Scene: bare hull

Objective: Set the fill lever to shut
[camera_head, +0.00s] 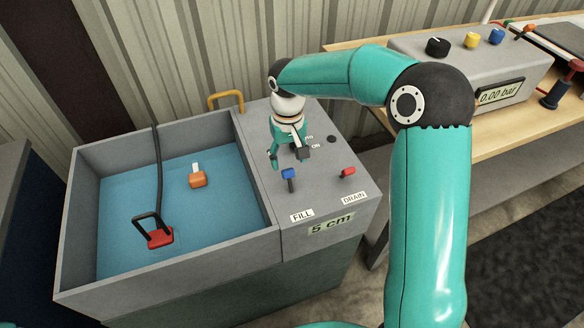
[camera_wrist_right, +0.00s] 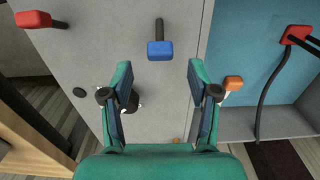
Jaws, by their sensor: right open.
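The fill lever has a blue cap (camera_head: 288,173) on a dark stem, above the FILL label (camera_head: 302,215) on the grey panel. In the head view the cap is at the upper, far end of the stem. In the right wrist view the blue cap (camera_wrist_right: 160,50) lies just beyond the fingertips, roughly midway between them, with its stem pointing up the picture. My right gripper (camera_head: 288,157) is open and empty above the panel, behind the lever; its two fingers also show in the wrist view (camera_wrist_right: 160,75). My left gripper is out of view.
A red drain lever (camera_head: 348,172) stands right of the fill lever. A dark knob (camera_wrist_right: 130,100) marked ON sits partly behind one finger. The display (camera_head: 331,224) reads 5 cm. Left is a blue-bottomed basin (camera_head: 84,235) with an orange block (camera_head: 198,180) and red-based handle (camera_head: 159,238).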

